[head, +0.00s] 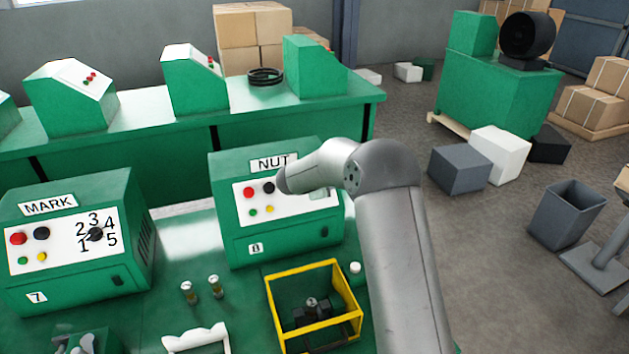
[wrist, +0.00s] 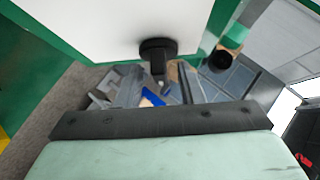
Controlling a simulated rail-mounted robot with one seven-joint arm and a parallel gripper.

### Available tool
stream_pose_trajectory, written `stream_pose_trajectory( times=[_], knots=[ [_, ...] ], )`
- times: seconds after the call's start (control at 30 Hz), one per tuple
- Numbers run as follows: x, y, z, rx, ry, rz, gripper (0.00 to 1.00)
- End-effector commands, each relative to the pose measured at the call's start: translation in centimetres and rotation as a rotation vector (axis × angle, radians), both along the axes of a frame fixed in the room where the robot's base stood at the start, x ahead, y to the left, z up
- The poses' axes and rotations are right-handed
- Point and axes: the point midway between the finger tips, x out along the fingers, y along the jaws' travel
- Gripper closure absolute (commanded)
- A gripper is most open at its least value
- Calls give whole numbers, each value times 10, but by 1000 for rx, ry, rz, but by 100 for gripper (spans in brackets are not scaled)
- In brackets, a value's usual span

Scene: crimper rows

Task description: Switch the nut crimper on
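The nut crimper (head: 285,225) is a green box labelled NUT and numbered 8. Its white sloping panel carries a red button (head: 248,193), a black button (head: 269,188), and small green and yellow buttons. My arm crosses in front of the panel's right part and hides it in the head view. In the wrist view a black round knob (wrist: 157,48) with a short grey tip stands on a white panel. My gripper (wrist: 160,120) shows there as a dark bar on a pale green body, just below the knob and apparently apart from it.
The mark crimper (head: 75,240), numbered 7, stands to the left. In front of the nut crimper are a yellow-framed tray (head: 273,302), a small white cylinder (head: 355,267) and two small brass-coloured pieces (head: 215,288). A grey bin (head: 567,213) stands on the floor at right.

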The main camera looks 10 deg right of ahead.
Motion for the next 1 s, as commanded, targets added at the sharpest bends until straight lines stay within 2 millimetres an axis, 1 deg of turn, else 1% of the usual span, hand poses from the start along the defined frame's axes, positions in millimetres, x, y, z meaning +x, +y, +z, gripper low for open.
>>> stream_pose_trajectory(
  times=[0.17, 0.4, 0.6, 0.8, 1.0],
  knots=[
    [-25, 22, 19, 0, -4, 4, 65],
    [-64, 56, 48, 2, -3, 5, 65],
    [-91, 79, 68, 3, 0, 6, 65],
    [-105, 90, 79, 2, 2, 5, 65],
    [-107, 92, 81, 3, 3, 4, 65]
  ],
)
